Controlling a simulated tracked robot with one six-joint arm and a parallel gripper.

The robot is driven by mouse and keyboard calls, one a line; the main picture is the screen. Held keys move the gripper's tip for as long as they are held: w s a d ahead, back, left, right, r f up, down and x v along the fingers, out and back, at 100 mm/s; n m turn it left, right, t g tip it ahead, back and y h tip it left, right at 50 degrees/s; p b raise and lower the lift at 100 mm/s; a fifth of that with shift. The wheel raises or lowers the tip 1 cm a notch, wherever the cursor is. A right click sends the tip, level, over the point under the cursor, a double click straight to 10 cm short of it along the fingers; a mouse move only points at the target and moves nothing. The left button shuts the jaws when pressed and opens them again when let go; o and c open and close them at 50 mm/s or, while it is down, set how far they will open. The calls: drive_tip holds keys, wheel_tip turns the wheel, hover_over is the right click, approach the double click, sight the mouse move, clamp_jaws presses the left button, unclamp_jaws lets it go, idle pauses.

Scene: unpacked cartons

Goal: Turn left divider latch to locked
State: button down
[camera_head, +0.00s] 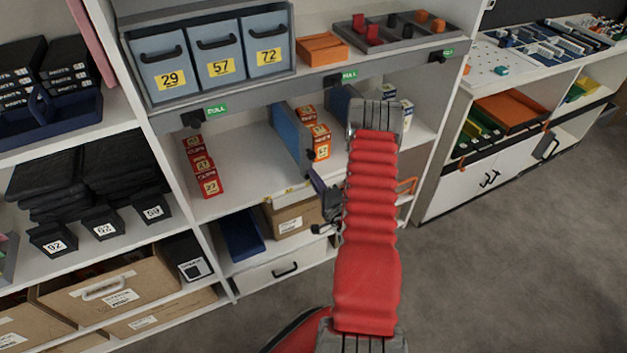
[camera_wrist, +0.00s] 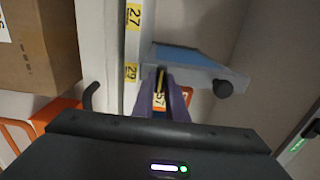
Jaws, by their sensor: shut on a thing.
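The left divider (camera_head: 291,137) is a blue upright panel with a grey frame on the middle shelf. In the wrist view, the divider (camera_wrist: 195,60) runs across the top with a dark round knob at its end. My gripper (camera_head: 318,187) is low at the divider's front end, by the shelf's front edge. In the wrist view, the purple-grey fingers of my gripper (camera_wrist: 164,82) are shut on the left divider latch (camera_wrist: 159,80), a small dark and yellow piece. The fingers hide most of the latch, so its turn position cannot be told.
Red boxes (camera_head: 202,166) stand left of the divider and orange-red boxes (camera_head: 320,140) right of it. A second divider (camera_head: 340,103) stands farther right. A cardboard box (camera_head: 292,215) sits on the shelf below. Grey floor (camera_head: 500,240) is clear to the right.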

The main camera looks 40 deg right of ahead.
drive_tip(key=shift+s+d+f, duration=0.1)
drive_tip(key=shift+f, duration=0.05)
drive_tip(key=c, duration=2.1)
unclamp_jaws()
drive_tip(key=o, duration=0.3)
drive_tip(key=shift+o, duration=0.2)
drive_tip(key=v, duration=1.3)
drive_tip(key=shift+s+a, duration=0.2)
drive_tip(key=shift+s, duration=0.1)
